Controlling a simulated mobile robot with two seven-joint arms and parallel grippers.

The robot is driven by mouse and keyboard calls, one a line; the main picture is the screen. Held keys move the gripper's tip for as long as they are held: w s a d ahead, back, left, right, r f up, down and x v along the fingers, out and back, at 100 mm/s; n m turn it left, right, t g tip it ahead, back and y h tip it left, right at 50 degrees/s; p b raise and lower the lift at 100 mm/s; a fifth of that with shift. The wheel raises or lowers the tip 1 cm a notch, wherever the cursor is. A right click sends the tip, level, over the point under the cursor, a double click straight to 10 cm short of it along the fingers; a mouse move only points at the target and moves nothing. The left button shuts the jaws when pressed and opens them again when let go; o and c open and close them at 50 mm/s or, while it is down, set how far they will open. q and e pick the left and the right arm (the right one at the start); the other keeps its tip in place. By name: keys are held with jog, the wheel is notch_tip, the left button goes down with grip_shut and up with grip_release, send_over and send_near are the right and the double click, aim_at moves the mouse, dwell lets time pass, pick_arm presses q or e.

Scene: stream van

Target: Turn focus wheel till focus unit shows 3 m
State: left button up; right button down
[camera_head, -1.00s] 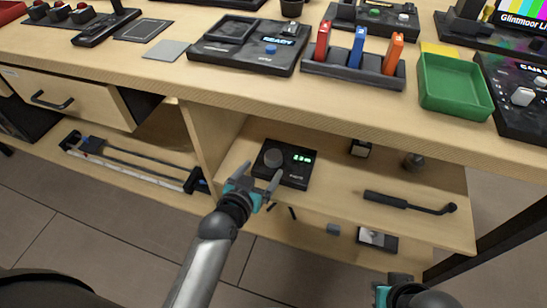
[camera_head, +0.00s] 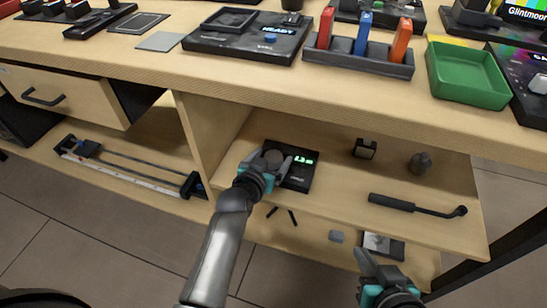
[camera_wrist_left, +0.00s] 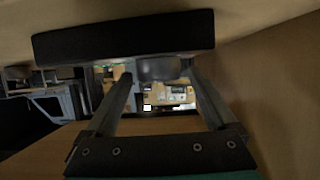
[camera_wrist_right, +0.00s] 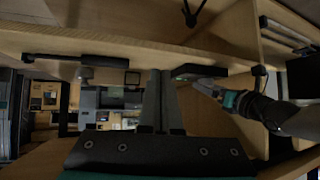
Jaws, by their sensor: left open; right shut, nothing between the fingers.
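The focus unit (camera_head: 298,181) is a black box on the shelf under the desk. Its green display (camera_head: 305,161) seems to start with 1; the rest is too small to read surely. The round dark focus wheel (camera_head: 273,157) is on its left part. My left gripper (camera_head: 269,162) is open with a finger on either side of the wheel; contact cannot be told. In the left wrist view the wheel (camera_wrist_left: 158,69) sits between the fingertips, under the unit's dark slab (camera_wrist_left: 125,38). My right gripper (camera_head: 376,265) is shut and empty, low in front of the shelf.
A dark handle with a bent rod (camera_head: 415,206) lies right on the shelf, with a small black block (camera_head: 365,149) and dark knob (camera_head: 420,163) behind. The desk edge overhangs the shelf. An upright panel (camera_head: 205,135) stands left of the unit.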

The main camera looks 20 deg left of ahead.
pick_arm(q)
jog(key=shift+b+x, duration=0.35)
jog(key=shift+x, duration=0.45)
pick_arm(e)
jog(key=shift+w+a+r+t+y, duration=0.1)
jog(key=shift+w+a+t+y, duration=0.15)
jog(key=shift+a+t, duration=0.2)
jog(key=shift+w+a+r+t+y, duration=0.1)
jog(key=shift+a+t+y, duration=0.15)
jog(key=shift+a+t, duration=0.15)
pick_arm(q)
jog(key=c, duration=1.4)
